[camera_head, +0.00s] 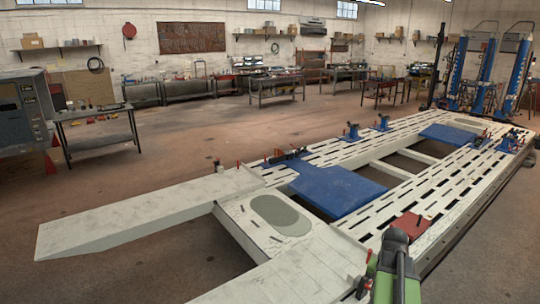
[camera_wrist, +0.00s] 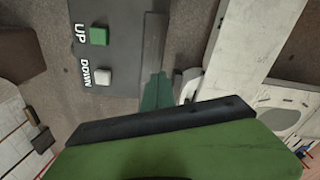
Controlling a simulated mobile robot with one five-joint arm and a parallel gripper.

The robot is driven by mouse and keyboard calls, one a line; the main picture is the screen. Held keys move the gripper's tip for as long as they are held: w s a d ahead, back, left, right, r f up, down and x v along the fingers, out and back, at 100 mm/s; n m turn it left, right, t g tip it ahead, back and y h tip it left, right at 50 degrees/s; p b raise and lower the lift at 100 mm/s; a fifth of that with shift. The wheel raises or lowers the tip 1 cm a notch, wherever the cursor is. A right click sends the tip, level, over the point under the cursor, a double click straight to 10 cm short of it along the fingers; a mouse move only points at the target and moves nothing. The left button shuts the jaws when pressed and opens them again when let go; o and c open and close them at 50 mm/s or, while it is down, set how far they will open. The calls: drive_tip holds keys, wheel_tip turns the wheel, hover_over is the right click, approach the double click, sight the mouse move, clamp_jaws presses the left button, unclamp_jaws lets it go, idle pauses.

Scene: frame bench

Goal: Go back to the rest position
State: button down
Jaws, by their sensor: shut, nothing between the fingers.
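My gripper (camera_wrist: 158,80) shows in the wrist view as narrow dark green fingers, shut with nothing between them, beyond a black bar and a broad green body. A dark grey control panel (camera_wrist: 122,70) fills the upper left of that view. It has a green button (camera_wrist: 99,36) marked UP and a white button (camera_wrist: 103,77) marked DOWN. The fingertips are to the right of the buttons in the picture; whether they touch the panel I cannot tell. In the head view, my green and grey arm is at the bottom right, and my fingers cannot be made out there.
A long pale frame bench (camera_head: 440,190) with ramps (camera_head: 150,212) and blue plates (camera_head: 335,188) stands close ahead. A red plate (camera_head: 411,225) lies on its near right part. Worktables (camera_head: 100,130) line the walls. Open brown floor (camera_head: 200,135) lies left of and beyond the bench.

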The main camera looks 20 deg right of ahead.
drive_tip(key=w+a+n, duration=0.3)
drive_tip(key=w+a, duration=0.1)
drive_tip(key=a, duration=0.8)
drive_tip(key=w+a+n, duration=0.4)
drive_tip(key=a, duration=0.8)
drive_tip(key=w+a+n, duration=0.3)
drive_tip(key=w+a, duration=0.1)
drive_tip(key=a, duration=0.8)
wheel_tip(320, 180, down, 16)
drive_tip(key=s+a+b, duration=0.1)
drive_tip(key=s+b, duration=0.1)
drive_tip(key=b, duration=1.3)
drive_tip(key=shift+s+a+r+b, duration=0.15)
drive_tip(key=shift+s+a+b, duration=0.2)
drive_tip(key=shift+b, duration=0.05)
